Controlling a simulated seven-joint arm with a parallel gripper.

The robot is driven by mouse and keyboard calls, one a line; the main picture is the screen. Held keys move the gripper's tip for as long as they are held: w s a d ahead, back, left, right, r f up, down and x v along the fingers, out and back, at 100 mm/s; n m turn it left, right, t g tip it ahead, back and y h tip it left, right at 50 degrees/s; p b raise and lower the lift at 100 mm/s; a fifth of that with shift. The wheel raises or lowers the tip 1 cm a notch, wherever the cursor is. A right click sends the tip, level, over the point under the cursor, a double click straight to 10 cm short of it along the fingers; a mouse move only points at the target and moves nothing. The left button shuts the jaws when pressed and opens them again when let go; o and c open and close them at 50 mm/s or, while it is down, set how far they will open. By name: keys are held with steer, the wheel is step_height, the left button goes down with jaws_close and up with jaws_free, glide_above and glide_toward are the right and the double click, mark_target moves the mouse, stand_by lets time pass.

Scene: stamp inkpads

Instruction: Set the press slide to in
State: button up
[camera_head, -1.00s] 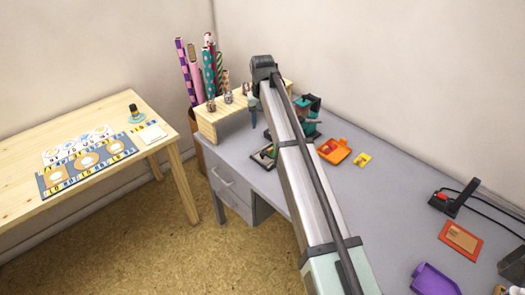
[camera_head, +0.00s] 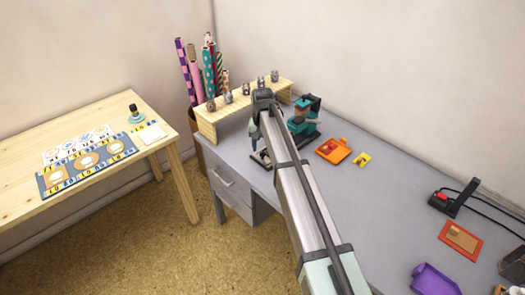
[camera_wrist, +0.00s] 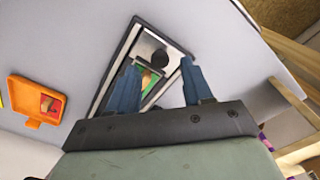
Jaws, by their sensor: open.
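The teal and black press (camera_head: 304,122) stands on the grey desk behind my arm in the head view. A dark-framed flat base (camera_head: 259,158) lies in front of it, partly hidden by my arm.
A wooden shelf (camera_head: 212,124) with several small stamps runs along the desk's back. A purple tray (camera_head: 434,280) lies nearer.

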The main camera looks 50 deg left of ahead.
steer(key=shift+f, duration=1.4)
steer(key=shift+c, duration=0.3)
jaws_close()
